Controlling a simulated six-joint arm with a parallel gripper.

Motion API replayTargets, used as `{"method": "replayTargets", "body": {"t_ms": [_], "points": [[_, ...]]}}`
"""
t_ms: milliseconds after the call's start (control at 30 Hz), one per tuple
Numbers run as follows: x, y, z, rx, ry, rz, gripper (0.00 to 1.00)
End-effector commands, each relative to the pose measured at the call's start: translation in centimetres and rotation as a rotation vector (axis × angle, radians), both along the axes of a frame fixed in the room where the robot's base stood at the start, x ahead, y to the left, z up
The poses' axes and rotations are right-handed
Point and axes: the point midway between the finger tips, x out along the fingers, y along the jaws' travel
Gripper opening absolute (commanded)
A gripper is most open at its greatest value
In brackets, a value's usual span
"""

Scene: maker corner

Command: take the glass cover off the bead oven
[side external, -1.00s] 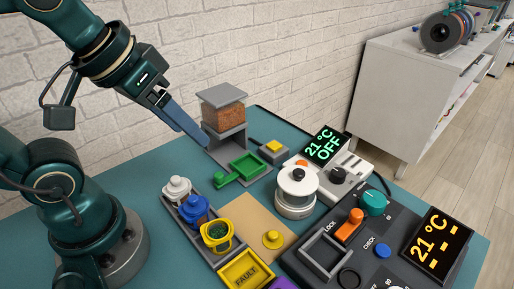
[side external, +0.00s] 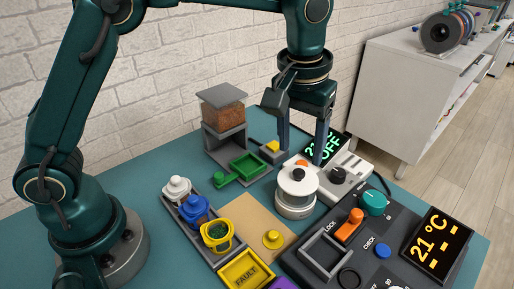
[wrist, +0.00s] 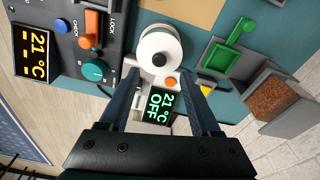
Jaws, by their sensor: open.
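A round white lid-like piece with a black knob (side external: 298,182) sits on a pale round base (side external: 295,209) at the middle of the table. It also shows in the wrist view (wrist: 146,43). I cannot tell from its look whether it is glass. Behind it is a white unit (side external: 355,163) with a dark knob, an orange button and a display reading 21 °C OFF (wrist: 158,106). My gripper (side external: 303,150) is open and empty, pointing down above the white unit, behind the knobbed piece. In the wrist view the fingertips (wrist: 160,75) lie apart just short of it.
A dark panel (side external: 315,282) with levers, knobs and an orange display is at the right. A rack (side external: 181,207) of white, blue and yellow pots and a yellow FAULT tray (side external: 244,270) are at the front. A bead hopper (side external: 223,108) with a green scoop (side external: 247,166) stands behind left.

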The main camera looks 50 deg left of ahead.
Motion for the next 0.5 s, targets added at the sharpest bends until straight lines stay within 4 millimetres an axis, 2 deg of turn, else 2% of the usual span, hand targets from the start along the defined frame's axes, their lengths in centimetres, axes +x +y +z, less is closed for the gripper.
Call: {"method": "replayTargets", "body": {"t_ms": [300,500], "points": [[0.1,-0.1,-3.7,0.004,0.014,-0.009,0.64],[0.4,-0.1,-5.2,0.002,0.01,-0.01,0.64]]}}
